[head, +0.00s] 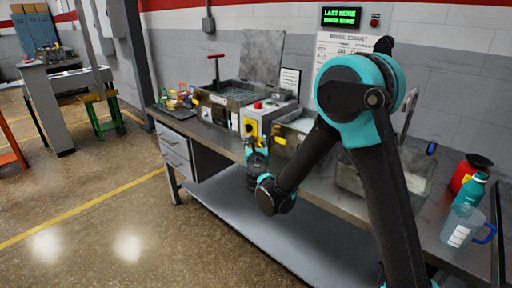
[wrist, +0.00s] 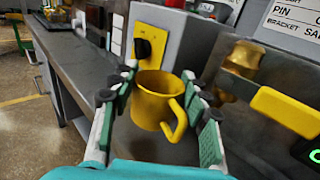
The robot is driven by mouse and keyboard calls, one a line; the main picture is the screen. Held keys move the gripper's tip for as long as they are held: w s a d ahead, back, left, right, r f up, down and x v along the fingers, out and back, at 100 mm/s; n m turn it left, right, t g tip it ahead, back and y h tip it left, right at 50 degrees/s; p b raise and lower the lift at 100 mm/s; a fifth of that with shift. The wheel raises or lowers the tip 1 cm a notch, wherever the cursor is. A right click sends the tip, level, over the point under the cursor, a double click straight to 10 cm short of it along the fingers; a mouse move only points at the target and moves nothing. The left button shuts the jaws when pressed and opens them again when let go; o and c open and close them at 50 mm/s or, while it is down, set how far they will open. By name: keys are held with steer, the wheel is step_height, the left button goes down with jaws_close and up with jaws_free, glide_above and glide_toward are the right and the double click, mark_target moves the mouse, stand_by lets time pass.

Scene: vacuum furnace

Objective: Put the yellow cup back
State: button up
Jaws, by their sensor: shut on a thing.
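The yellow cup (wrist: 155,102) is upright between my fingers in the wrist view, with its handle toward the lower right. My gripper (wrist: 159,76) is shut on the cup, one finger on each side. In the head view my gripper (head: 256,148) is at the front edge of the workbench, in front of the yellow-fronted control box (head: 254,125). The cup is too small and covered to make out clearly in the head view. In the wrist view the cup's base is in front of the bench top, and I cannot tell whether it touches.
A brass valve with a yellow handle (wrist: 287,110) is close to the right of my fingers. The yellow panel with a black knob (wrist: 150,42) stands just behind the cup. A teal bottle (head: 470,192), clear jug (head: 464,228) and red container (head: 468,172) stand at the bench's right end.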

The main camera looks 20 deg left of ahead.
mark_target(256, 146)
steer(key=shift+x, duration=0.9)
steer(key=shift+f, duration=1.75)
steer(key=shift+f, duration=0.15)
steer(key=o, duration=1.1)
steer(key=shift+s, duration=0.15)
steer(key=v, duration=1.1)
steer(key=shift+s+d, duration=0.15)
steer(key=shift+s, duration=0.15)
